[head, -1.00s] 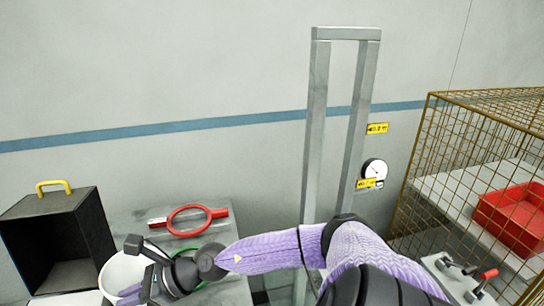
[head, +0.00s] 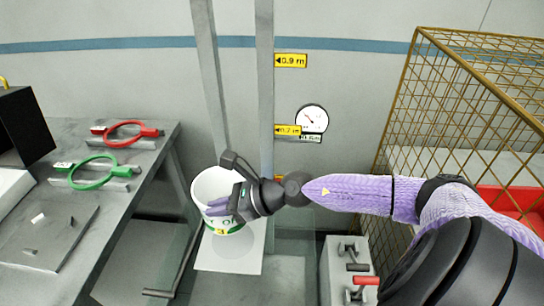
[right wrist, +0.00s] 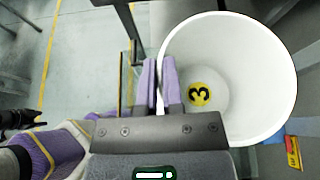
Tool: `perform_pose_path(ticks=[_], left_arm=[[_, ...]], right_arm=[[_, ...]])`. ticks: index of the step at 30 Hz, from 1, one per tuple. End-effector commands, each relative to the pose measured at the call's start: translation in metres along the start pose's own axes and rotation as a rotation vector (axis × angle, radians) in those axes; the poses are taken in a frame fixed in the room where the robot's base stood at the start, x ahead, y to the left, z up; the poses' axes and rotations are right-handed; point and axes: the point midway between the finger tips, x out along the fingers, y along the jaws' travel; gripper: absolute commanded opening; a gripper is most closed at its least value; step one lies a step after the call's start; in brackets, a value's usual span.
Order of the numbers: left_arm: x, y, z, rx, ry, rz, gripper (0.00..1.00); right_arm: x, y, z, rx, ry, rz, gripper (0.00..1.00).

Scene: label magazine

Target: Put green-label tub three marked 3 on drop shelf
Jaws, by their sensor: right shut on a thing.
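The white tub (head: 206,187) has a green band and a yellow mark low on its side. In the right wrist view I look into the open tub (right wrist: 275,80), where a yellow disc marked 3 shows. My right gripper (head: 222,206) is shut on the tub's near wall, with purple fingers at the rim (right wrist: 161,85). The tub is roughly upright over a pale flat plate (head: 232,260), which looks like the drop shelf, at the foot of the grey uprights. I cannot tell whether they touch. My left gripper is out of view.
A grey table (head: 95,225) on the left holds a red ring (head: 124,126), a green ring (head: 92,185) and a black box (head: 22,125). Grey uprights (head: 265,90) stand behind the tub. A wire cage (head: 450,100) with a red tray (head: 510,200) and a lever box (head: 345,262) are right.

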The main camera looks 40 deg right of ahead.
Motion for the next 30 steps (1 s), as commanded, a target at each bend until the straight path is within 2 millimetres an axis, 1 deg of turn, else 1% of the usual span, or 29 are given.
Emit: perform_pose_path(ticks=[2,6,10,12,14,16,22,25,27,29,30], left_arm=[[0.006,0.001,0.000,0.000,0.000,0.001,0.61],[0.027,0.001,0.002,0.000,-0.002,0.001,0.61],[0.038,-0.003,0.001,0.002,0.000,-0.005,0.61],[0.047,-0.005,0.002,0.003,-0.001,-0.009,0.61],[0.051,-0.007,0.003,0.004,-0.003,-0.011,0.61],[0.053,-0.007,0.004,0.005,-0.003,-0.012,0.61],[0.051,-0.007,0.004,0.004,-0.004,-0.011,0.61],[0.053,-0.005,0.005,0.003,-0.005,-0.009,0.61],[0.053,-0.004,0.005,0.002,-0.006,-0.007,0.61],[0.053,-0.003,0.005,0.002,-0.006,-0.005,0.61],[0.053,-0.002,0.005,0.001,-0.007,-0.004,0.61]], right_arm=[[0.004,0.001,-0.008,0.002,0.000,0.002,0.00],[0.021,0.003,-0.044,0.006,0.001,0.001,0.00],[0.030,0.004,-0.064,0.005,0.001,0.002,0.00],[0.037,0.005,-0.079,0.005,0.001,0.001,0.00],[0.042,0.006,-0.088,0.005,0.001,0.002,0.00],[0.044,0.006,-0.093,0.003,0.001,0.001,0.00],[0.043,0.006,-0.091,0.000,0.000,0.001,0.00],[0.044,0.006,-0.094,0.000,0.001,0.001,0.00],[0.044,0.006,-0.093,0.000,0.001,0.001,0.19],[0.044,0.006,-0.093,0.000,0.001,0.001,0.31],[0.044,0.006,-0.093,0.000,0.001,0.001,0.40]])
